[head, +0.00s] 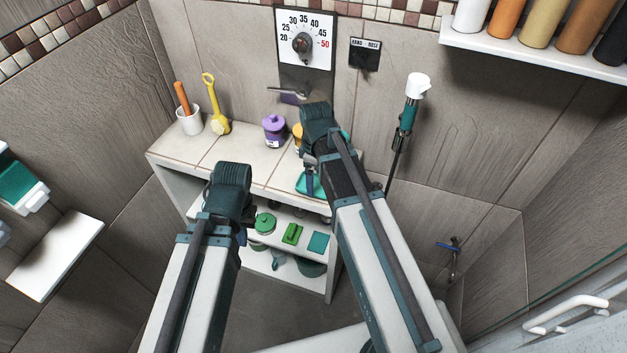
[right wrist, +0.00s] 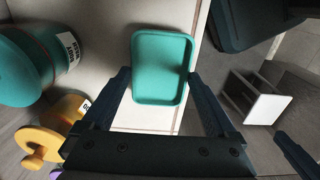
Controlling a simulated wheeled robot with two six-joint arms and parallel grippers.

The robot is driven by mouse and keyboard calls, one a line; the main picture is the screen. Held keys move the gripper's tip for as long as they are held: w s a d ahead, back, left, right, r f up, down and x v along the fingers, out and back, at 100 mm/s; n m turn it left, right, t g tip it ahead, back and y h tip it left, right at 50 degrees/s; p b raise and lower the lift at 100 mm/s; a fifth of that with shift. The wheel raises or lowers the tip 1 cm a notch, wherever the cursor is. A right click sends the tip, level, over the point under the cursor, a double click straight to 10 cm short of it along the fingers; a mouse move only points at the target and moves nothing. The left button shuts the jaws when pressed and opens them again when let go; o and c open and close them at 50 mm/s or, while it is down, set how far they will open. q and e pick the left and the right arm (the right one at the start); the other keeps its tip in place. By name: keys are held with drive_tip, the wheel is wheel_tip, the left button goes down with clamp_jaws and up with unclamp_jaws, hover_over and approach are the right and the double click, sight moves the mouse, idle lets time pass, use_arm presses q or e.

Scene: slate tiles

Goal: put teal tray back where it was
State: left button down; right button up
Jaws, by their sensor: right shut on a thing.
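The teal tray (head: 301,184) is at the front edge of the bench top, under my right gripper (head: 311,182), which partly covers it in the head view. In the right wrist view the tray (right wrist: 162,68) is a shallow rounded rectangle, between the fingers of my right gripper (right wrist: 165,100), which is shut on it. I cannot tell whether the tray touches the bench. My left gripper (head: 232,225) is in front of the shelves, left of the tray; its fingers are mostly hidden behind its own arm.
The bench top (head: 245,165) holds a purple jar (head: 274,130), a yellow jar (right wrist: 62,125) and a teal jar (right wrist: 40,65). The shelf below holds a green pot (head: 265,222), green block (head: 292,233) and teal square (head: 318,243).

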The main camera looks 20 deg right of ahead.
sight(315, 186)
drive_tip(key=shift+f+b, duration=0.6)
drive_tip(key=o, duration=1)
drive_tip(key=shift+r, duration=0.15)
wheel_tip(315, 186, up, 13)
drive_tip(key=p, duration=1.3)
drive_tip(key=s+a+m+h, duration=0.1)
drive_tip(key=s+a+m, duration=0.6)
drive_tip(key=s+a, duration=0.3)
drive_tip(key=s, duration=0.4)
drive_tip(key=shift+s+a, duration=0.2)
drive_tip(key=shift+a, duration=0.1)
